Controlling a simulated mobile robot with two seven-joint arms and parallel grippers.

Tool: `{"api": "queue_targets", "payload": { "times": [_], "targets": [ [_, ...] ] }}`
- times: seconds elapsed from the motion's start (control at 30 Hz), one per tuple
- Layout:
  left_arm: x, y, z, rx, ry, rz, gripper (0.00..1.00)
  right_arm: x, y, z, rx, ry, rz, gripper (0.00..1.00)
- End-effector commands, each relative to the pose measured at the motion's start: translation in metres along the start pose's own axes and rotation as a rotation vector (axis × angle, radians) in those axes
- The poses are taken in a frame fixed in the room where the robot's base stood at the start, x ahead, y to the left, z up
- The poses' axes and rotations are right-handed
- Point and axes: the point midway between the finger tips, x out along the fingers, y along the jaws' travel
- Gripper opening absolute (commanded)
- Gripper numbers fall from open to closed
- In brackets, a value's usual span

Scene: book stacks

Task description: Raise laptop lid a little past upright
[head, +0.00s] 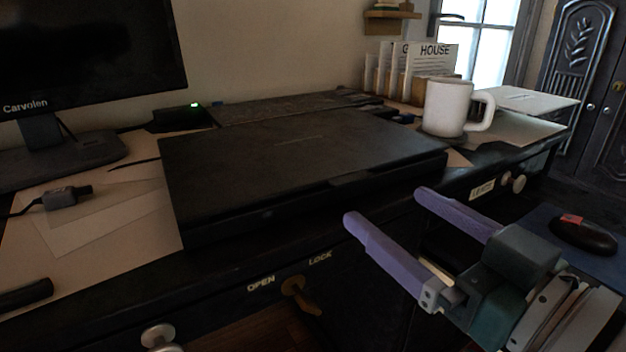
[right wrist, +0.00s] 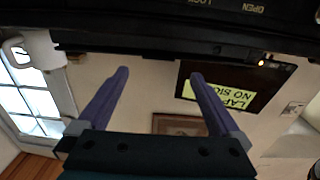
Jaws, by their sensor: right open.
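The laptop (head: 300,155) is dark and lies closed and flat on the desk, its front edge toward me. In the right wrist view the laptop (right wrist: 170,42) shows as a dark band across the top. My right gripper (head: 385,205) has two purple fingers spread apart, with nothing between them. It is in front of the laptop's front edge, toward the right, and looks apart from it. In the right wrist view both fingers (right wrist: 159,75) point toward that edge. My left gripper is not in view.
A white mug (head: 447,107) stands right of the laptop, with books (head: 410,72) behind it. A monitor (head: 90,55) stands at the back left. Papers and a black adapter (head: 66,196) lie left of the laptop. A key (head: 294,287) projects from the desk front, below the laptop.

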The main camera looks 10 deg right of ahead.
Motion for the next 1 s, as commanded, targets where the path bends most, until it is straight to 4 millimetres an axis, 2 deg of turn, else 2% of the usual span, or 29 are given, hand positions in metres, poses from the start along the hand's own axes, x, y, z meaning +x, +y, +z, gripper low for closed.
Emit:
{"api": "queue_targets", "payload": {
  "times": [0.1,0.3,0.5,0.73,1.0],
  "targets": [
    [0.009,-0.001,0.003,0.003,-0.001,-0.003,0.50,0.024,0.001,0.002,0.001,0.004,0.001,1.00],
    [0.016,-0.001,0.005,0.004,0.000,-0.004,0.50,0.052,0.000,0.002,0.000,0.002,0.000,1.00],
    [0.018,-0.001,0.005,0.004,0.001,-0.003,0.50,0.063,0.000,0.001,0.000,-0.001,0.000,1.00],
    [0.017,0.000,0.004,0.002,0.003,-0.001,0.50,0.063,0.000,0.000,0.000,-0.001,0.000,1.00],
    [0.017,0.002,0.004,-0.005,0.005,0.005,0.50,0.063,0.000,0.000,0.000,-0.002,0.000,0.70]
  ]
}}
